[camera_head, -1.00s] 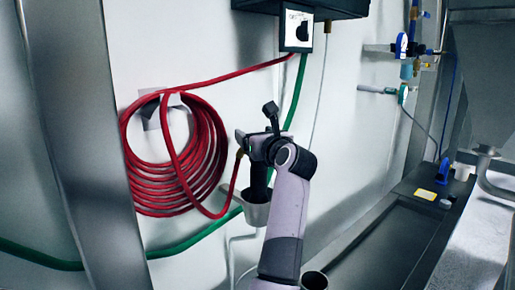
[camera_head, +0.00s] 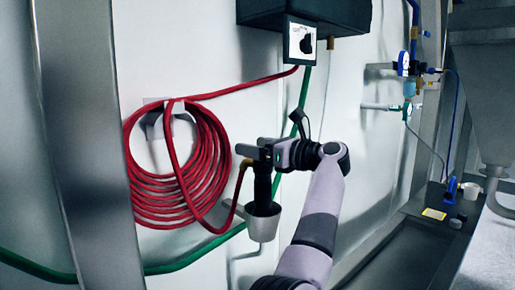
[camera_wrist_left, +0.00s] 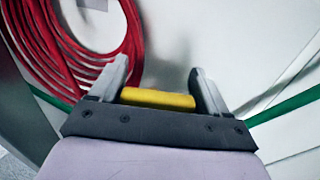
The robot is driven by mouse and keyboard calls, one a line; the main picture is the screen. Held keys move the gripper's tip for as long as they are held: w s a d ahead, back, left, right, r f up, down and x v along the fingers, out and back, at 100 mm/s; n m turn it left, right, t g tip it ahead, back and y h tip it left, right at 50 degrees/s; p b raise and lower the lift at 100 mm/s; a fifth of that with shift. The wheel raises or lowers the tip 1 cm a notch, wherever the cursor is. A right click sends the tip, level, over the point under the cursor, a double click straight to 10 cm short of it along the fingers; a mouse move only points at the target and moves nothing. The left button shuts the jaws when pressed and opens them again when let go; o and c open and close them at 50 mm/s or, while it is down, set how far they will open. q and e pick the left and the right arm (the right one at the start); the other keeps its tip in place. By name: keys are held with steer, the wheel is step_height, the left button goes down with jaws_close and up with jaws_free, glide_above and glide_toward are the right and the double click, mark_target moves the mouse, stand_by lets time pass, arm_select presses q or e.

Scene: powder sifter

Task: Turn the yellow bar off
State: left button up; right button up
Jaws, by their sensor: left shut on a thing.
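The yellow bar (camera_wrist_left: 157,98) lies across the space between the two grey fingers of my left gripper (camera_wrist_left: 158,72) in the left wrist view. My left gripper is shut on it. In the head view, my left gripper (camera_head: 256,151) is in front of the white wall, beside the end of the red hose and above a metal cup (camera_head: 262,222). A black handle-like part (camera_head: 263,185) hangs down below the gripper into the cup. The bar cannot be made out clearly in the head view. My right gripper is not in view.
A coiled red hose (camera_head: 150,205) hangs on the wall just left of the gripper. A green hose (camera_head: 185,258) runs low along the wall. A black box (camera_head: 345,15) is above. A steel post (camera_head: 85,140) stands left. Blue valves (camera_head: 403,62) are at right.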

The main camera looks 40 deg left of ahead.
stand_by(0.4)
arm_select(q)
steer(key=o, duration=1)
steer(key=shift+d, duration=0.1)
steer(key=d, duration=0.4)
steer(key=w+d+b, duration=0.1)
steer(key=d, duration=0.2)
steer(key=shift+a, duration=0.1)
